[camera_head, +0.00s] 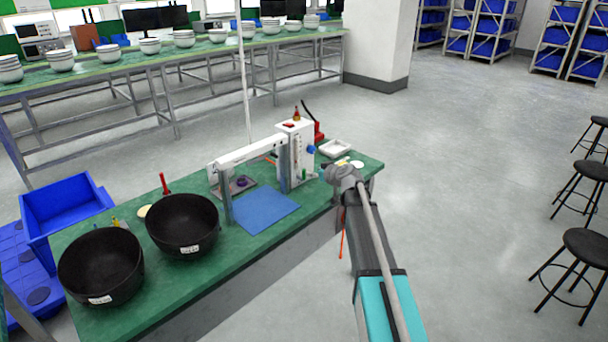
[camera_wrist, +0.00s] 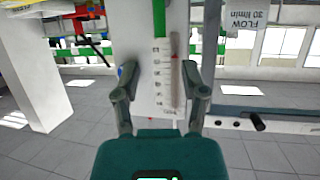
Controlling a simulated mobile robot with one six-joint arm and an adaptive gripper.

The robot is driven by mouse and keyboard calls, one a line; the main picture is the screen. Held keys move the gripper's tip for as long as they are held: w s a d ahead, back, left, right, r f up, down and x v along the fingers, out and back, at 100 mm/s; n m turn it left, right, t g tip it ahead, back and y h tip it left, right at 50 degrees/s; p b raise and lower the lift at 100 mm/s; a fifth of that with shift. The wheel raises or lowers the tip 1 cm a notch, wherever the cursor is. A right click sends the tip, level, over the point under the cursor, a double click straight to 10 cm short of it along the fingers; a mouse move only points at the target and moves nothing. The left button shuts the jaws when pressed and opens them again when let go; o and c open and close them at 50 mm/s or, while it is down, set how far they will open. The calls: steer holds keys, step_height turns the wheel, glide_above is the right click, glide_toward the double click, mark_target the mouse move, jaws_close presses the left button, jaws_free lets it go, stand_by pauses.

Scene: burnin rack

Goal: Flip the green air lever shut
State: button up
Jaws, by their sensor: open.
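In the wrist view, a green upright bar (camera_wrist: 159,40) stands above a white scale on the front of a pale post. It looks like the green air lever, but its pivot is not clear. My gripper (camera_wrist: 159,76) is open, one finger on each side of the scale, with its tips below the bar. I see nothing held, and cannot tell whether the fingers touch the post. In the head view, the end of my arm (camera_head: 345,173) is beside the right side of the white bench fixture (camera_head: 296,150).
Black stools (camera_head: 584,248) stand at right; floor between is clear.

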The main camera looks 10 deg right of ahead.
mark_target(304, 177)
steer(key=b+x, duration=0.2)
steer(key=x, duration=0.6)
steer(key=shift+w+f+b, duration=0.15)
steer(key=shift+f+b, duration=0.05)
steer(key=shift+b, duration=0.15)
jaws_close()
